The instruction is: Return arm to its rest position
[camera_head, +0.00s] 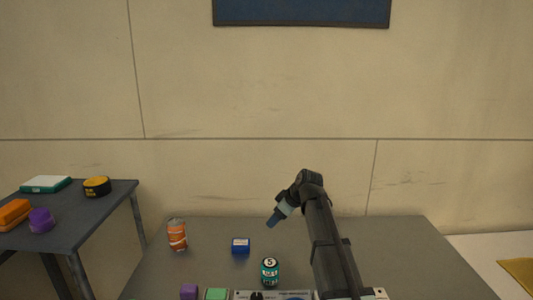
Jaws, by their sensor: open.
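My gripper (272,221) is at the end of my dark arm, which rises from the front of the grey table (400,260) and bends over to the left. The gripper points down and left, above the back middle of the table. It is open, and nothing shows held in it. The fingers are small and seen from the side in the head view.
A side table (90,213) at left holds several items. The table's right side is clear.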

